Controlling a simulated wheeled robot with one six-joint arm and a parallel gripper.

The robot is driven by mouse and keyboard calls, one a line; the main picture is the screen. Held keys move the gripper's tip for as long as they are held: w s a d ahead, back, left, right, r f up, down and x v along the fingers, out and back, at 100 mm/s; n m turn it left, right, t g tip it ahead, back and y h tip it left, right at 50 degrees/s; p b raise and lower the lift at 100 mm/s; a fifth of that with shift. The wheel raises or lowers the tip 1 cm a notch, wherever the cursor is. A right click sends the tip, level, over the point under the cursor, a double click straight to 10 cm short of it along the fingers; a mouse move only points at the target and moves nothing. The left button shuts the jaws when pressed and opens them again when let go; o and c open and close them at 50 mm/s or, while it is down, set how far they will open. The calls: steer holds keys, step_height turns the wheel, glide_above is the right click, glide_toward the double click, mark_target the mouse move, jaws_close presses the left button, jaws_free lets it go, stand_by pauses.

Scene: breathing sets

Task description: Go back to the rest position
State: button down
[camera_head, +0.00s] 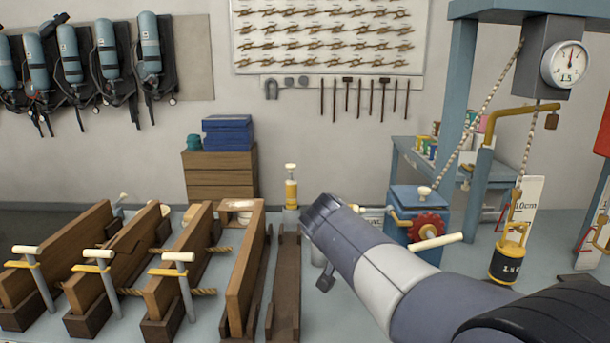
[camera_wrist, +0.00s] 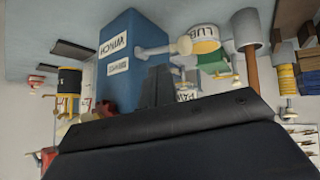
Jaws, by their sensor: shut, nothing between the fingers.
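My arm (camera_head: 375,262) reaches from the lower right toward the middle of the head view, in front of the bench. My gripper (camera_wrist: 158,85) shows in the wrist view as two dark fingers close together, shut and empty. They are seen against the blue winch box (camera_wrist: 120,55), which carries white labels. I cannot tell the gap between the fingers and the box. The same winch (camera_head: 418,205), with a red gear and a pale-handled crank, stands right of my arm in the head view. The fingers are not clear in the head view.
Wooden boards in dark holders (camera_head: 243,270) stand left of my arm. A black weight (camera_head: 506,262) hangs on a rope below a dial gauge (camera_head: 569,65) at the right. A mallet (camera_wrist: 246,40) and a can (camera_wrist: 203,42) show in the wrist view. Breathing sets (camera_head: 68,55) hang on the wall.

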steer(key=shift+w+d+r+m+y+p, duration=0.1)
steer(key=shift+d+r+m+y+p, duration=0.35)
steer(key=shift+d+r+y+p, duration=0.4)
steer(key=shift+d+r+m+y+p, duration=0.35)
steer(key=shift+d+y+p, duration=0.25)
steer(key=shift+y+p, duration=0.55)
steer(key=shift+w+d+r+m+y+p, duration=0.1)
steer(key=shift+d+r+m+y+p, duration=0.45)
steer(key=shift+d+y+p, duration=0.3)
steer(key=shift+a, duration=0.1)
steer(key=shift+s, duration=0.2)
